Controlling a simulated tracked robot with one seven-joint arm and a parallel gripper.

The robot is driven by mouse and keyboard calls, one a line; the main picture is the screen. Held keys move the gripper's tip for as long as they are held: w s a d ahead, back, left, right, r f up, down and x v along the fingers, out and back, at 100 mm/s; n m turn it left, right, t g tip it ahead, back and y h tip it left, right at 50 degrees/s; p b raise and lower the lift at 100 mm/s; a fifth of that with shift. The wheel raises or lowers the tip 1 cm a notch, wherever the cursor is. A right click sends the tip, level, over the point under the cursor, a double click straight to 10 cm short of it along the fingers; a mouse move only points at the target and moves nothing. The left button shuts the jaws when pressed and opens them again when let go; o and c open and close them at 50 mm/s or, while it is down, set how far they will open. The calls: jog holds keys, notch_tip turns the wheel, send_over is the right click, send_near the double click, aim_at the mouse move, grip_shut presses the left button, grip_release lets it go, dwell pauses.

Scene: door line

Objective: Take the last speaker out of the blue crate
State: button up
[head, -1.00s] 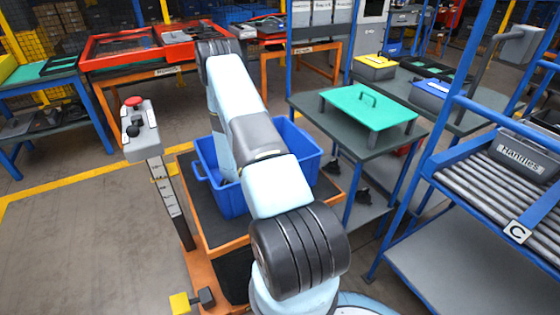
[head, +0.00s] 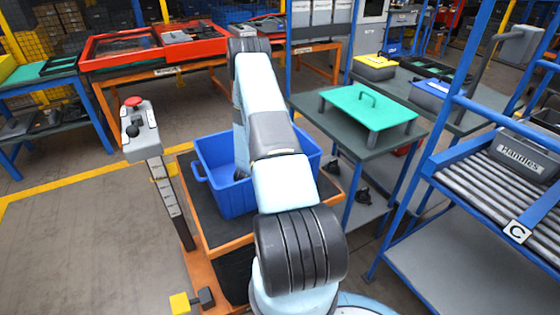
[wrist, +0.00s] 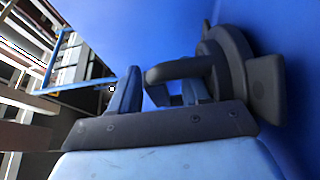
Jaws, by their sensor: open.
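The blue crate (head: 238,200) stands open on a low cart in the head view, partly covered by my arm. Its blue wall (wrist: 300,60) fills the right of the wrist view. A dark grey rounded part (wrist: 228,62), which looks like the speaker, lies close to that wall. A short thick bar from it reaches left across the space by my fingertips. My gripper (wrist: 160,88) is open, its two blue fingers apart; the bar partly covers the right finger. I cannot tell whether they touch. In the head view my gripper is hidden behind my arm.
A post with a red-topped control box (head: 138,125) stands left of the crate. A table with a green raised plate (head: 368,106) is to the right, beside a blue roller rack (head: 500,175). Red trays (head: 120,45) lie on the bench behind. The floor at left is clear.

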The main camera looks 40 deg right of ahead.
grip_shut()
dwell(0.6)
